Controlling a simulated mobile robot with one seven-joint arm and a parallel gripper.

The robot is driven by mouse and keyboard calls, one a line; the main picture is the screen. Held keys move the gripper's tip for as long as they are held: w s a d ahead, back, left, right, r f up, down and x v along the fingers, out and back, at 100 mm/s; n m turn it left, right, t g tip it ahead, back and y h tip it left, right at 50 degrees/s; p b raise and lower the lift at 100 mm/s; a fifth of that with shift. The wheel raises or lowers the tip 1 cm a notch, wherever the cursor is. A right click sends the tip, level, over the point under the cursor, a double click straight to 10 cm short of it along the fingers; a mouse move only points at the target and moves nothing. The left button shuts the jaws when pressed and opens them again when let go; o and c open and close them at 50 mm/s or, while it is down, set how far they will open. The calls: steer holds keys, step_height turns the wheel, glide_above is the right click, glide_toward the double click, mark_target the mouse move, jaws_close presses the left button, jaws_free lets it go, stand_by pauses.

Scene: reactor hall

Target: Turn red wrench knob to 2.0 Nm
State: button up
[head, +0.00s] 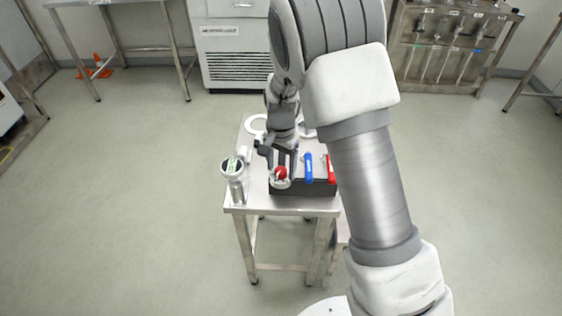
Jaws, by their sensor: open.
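A small steel table (239,207) stands in front of me with a dark box or holder (303,190) at its near side. A red knob (281,174) with a pale round rim shows at the left end of this holder. My gripper (281,167) is open and points down right at the red knob, its fingers beside or just above it; I cannot tell whether they touch. Any scale or torque reading is too small to read.
A round gauge (232,166) on a metal post stands at the table's left front corner, close to my gripper. A white ring (256,123) lies at the table's back. A tool rack (455,40) and a white cabinet (235,45) stand behind.

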mark_target(281, 170)
step_height(281, 170, up, 17)
steer(key=p, duration=0.1)
steer(key=shift+r+p, duration=0.2)
steer(key=shift+p, duration=0.15)
stand_by(0.3)
steer(key=s+d+r+n+t+y, duration=0.1)
steer(key=s+d+r+n+t, duration=0.2)
steer(key=s+d+r, duration=0.7)
steer(key=s+d+n+t+h, duration=0.1)
steer(key=s+d+n+t, duration=0.1)
steer(key=s, duration=1.2)
steer(key=shift+d+r+n+t, duration=0.4)
steer(key=shift+d+n, duration=0.3)
steer(key=shift+d, duration=0.45)
